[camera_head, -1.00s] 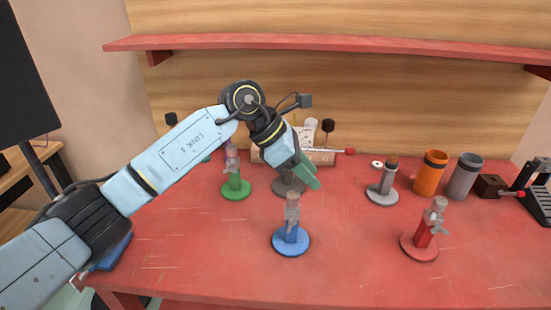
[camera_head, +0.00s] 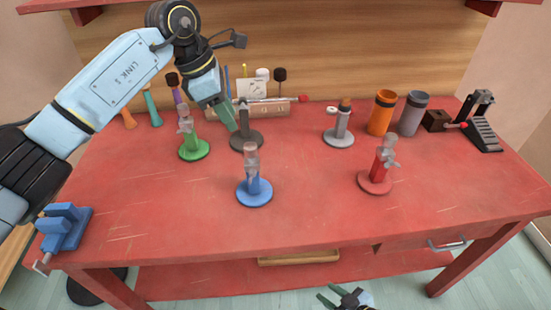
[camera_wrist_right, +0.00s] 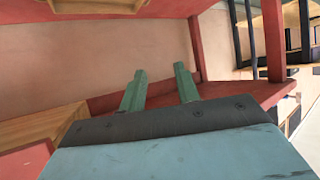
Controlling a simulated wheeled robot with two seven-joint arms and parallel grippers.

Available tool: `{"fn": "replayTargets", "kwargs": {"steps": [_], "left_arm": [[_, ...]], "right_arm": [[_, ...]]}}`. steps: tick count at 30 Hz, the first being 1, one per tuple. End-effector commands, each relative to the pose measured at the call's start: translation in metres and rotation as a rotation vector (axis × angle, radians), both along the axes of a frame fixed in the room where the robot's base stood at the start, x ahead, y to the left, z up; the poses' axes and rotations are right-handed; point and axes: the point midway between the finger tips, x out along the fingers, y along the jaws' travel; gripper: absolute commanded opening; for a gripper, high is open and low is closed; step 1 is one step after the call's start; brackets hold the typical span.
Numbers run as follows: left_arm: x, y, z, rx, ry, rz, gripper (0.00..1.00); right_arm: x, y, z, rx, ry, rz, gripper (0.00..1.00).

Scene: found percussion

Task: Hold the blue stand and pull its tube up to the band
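The blue stand (camera_head: 254,192) stands upright on the red table near its front, with a round base and a short post. A greyish see-through tube (camera_head: 251,156) sits at the top of the post; I cannot make out a band on it. My left gripper (camera_head: 230,122) hangs behind and left of the blue stand, close to the dark grey stand, touching nothing that I can make out. Its fingers overlap, so their opening is unclear. My right gripper (camera_head: 338,297) is low in front of the table; the right wrist view shows its green fingers (camera_wrist_right: 160,90) apart and empty.
A green stand (camera_head: 194,149), a dark grey stand (camera_head: 246,140), a light grey stand (camera_head: 338,136) and a red stand (camera_head: 375,181) surround it. A blue vise (camera_head: 64,228) is at the front left. Orange (camera_head: 381,112) and grey (camera_head: 411,114) cups stand behind right. The table front is clear.

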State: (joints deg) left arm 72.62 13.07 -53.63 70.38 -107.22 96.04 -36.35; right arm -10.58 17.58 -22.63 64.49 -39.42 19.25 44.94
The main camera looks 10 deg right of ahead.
Motion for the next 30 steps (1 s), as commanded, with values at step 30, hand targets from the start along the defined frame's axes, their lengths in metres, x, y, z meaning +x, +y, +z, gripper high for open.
{"fn": "replayTargets", "kwargs": {"steps": [30], "left_arm": [[0.000, 0.000, 0.000, -0.001, 0.000, 0.000, 0.36]], "right_arm": [[0.104, 0.148, 0.348, -1.079, -0.804, 1.662, 0.32]]}}
